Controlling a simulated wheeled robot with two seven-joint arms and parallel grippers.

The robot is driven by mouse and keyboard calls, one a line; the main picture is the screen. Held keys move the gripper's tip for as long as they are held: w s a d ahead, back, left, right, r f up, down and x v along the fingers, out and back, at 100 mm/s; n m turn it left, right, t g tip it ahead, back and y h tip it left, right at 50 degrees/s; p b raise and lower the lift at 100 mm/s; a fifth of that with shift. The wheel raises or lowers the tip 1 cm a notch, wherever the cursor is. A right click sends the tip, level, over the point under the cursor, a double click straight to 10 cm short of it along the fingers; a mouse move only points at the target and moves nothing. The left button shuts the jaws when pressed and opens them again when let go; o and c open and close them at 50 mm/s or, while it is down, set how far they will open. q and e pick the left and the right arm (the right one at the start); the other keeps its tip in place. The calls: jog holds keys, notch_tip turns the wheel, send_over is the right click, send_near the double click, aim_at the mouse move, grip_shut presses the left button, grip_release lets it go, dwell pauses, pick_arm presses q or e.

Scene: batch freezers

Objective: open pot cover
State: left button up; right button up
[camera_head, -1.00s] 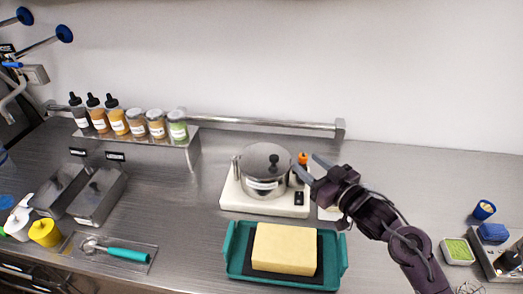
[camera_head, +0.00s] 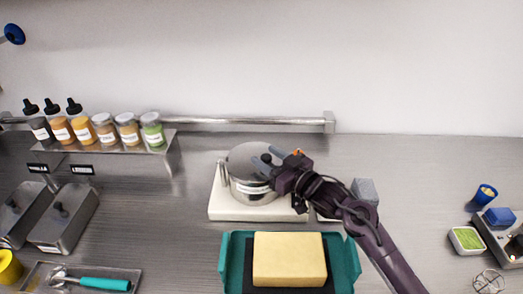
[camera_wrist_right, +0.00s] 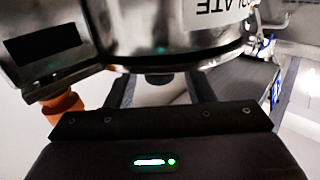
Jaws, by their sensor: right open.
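A shiny steel pot (camera_head: 242,187) with a white label and its lid (camera_head: 240,154) on stands on a white base plate (camera_head: 225,208). My right gripper (camera_head: 265,161) is over the lid, its fingers apart near the lid's centre, and it hides the knob in the head view. In the right wrist view, the pot (camera_wrist_right: 165,30) fills the top, and a small dark knob (camera_wrist_right: 159,77) shows between the open fingers (camera_wrist_right: 160,89). Whether the fingers touch the knob cannot be told. My left gripper is not in view.
A teal tray (camera_head: 350,265) with a yellow block (camera_head: 290,260) sits in front of the pot. Bottles and jars (camera_head: 100,130) stand on a shelf at left, above steel containers (camera_head: 65,220). A grey block (camera_head: 365,190) is right of the pot. A wall rail (camera_head: 250,124) runs behind.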

jog(key=shift+x, duration=1.4)
jog(key=shift+f, duration=0.1)
grip_shut()
